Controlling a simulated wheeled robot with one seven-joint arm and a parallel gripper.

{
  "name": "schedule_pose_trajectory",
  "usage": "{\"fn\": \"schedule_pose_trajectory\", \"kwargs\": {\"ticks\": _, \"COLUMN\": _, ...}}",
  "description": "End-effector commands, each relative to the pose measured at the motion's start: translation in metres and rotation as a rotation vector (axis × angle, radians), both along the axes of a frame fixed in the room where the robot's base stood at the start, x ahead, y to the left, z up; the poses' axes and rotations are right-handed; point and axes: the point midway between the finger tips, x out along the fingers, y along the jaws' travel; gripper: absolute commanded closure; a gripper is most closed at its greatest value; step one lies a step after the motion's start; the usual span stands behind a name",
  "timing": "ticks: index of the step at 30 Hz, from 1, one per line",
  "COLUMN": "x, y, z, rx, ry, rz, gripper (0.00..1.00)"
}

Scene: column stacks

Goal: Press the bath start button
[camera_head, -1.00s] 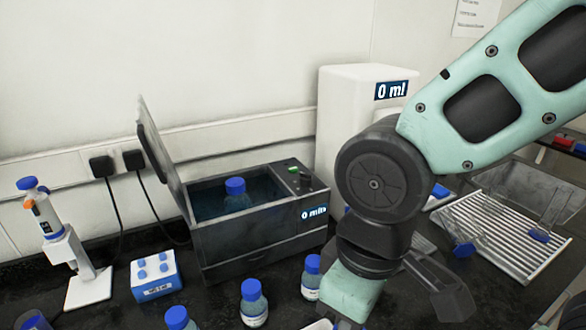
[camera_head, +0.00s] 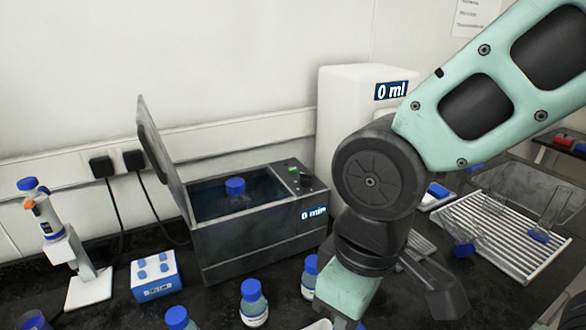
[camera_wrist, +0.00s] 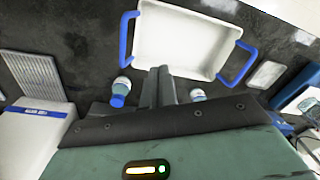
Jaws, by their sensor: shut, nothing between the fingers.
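The water bath (camera_head: 250,238) is a dark grey box on the bench with its lid (camera_head: 160,150) standing open. A blue-capped bottle (camera_head: 235,188) sits in its water. Its panel at the right end carries a green button (camera_head: 293,169) and a black knob (camera_head: 306,180); the front display (camera_head: 314,213) reads 0 min. My arm is right of the bath, its wrist low in front of the panel's right side, apart from the button. My gripper (camera_wrist: 159,75) is shut and empty in the wrist view, pointing toward a white tray. The bath is not clearly seen there; in the head view my fingertips are hidden.
Several blue-capped bottles (camera_head: 253,302) stand in front of the bath. A white dispenser (camera_head: 340,120) reading 0 ml is behind it. A blue-and-white rack (camera_head: 156,275) and a pipette stand (camera_head: 88,288) are at left. A ribbed drying rack (camera_head: 490,235) is at right. The white tray (camera_wrist: 190,45) has blue handles.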

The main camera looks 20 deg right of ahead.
Motion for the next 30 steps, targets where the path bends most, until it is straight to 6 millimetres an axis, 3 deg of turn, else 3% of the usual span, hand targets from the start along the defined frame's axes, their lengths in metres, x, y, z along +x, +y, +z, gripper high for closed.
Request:
{"fn": "schedule_pose_trajectory", "kwargs": {"ticks": 5, "x": 0.032, "y": 0.019, "z": 0.015, "rx": 0.073, "ry": -0.021, "rz": -0.074, "gripper": 1.0}}
{"fn": "schedule_pose_trajectory", "kwargs": {"ticks": 10, "x": 0.086, "y": 0.043, "z": 0.033, "rx": 0.186, "ry": -0.067, "rz": -0.197, "gripper": 1.0}}
{"fn": "schedule_pose_trajectory", "kwargs": {"ticks": 16, "x": 0.157, "y": 0.057, "z": 0.051, "rx": 0.311, "ry": -0.137, "rz": -0.359, "gripper": 1.0}}
{"fn": "schedule_pose_trajectory", "kwargs": {"ticks": 23, "x": 0.241, "y": 0.051, "z": 0.068, "rx": 0.428, "ry": -0.229, "rz": -0.562, "gripper": 1.0}}
{"fn": "schedule_pose_trajectory", "kwargs": {"ticks": 30, "x": 0.324, "y": 0.021, "z": 0.082, "rx": 0.52, "ry": -0.338, "rz": -0.784, "gripper": 1.0}}
